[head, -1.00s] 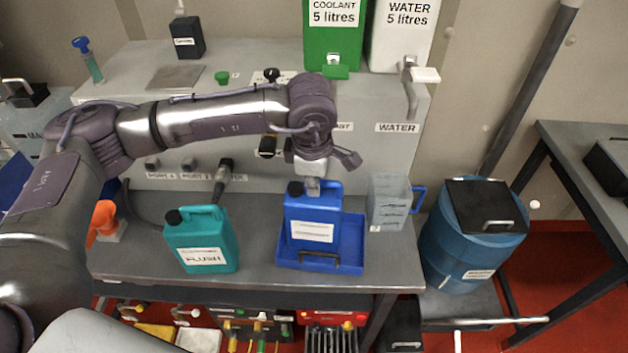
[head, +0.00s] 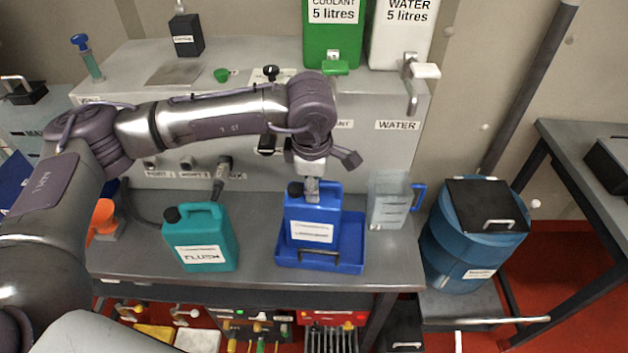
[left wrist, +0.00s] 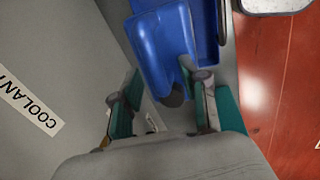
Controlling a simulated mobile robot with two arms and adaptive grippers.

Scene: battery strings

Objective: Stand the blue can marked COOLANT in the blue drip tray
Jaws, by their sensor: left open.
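The blue can (head: 312,229) stands upright, as far as I can see, in the blue drip tray (head: 350,250) on the grey bench. Its white label is too small to read. In the left wrist view the can (left wrist: 165,45) is at the top middle, with part of its dark cap showing. My left gripper (head: 312,190) is right at the top of the can, by its handle. In the left wrist view its fingers (left wrist: 162,90) are spread apart, and the can's top is close in front of them. My right gripper is not in view.
A teal FLUSH can (head: 203,240) stands left of the tray. A clear jug (head: 388,203) with a blue handle stands close on its right. The grey cabinet (head: 375,155) rises behind. A blue drum (head: 470,245) stands right of the bench.

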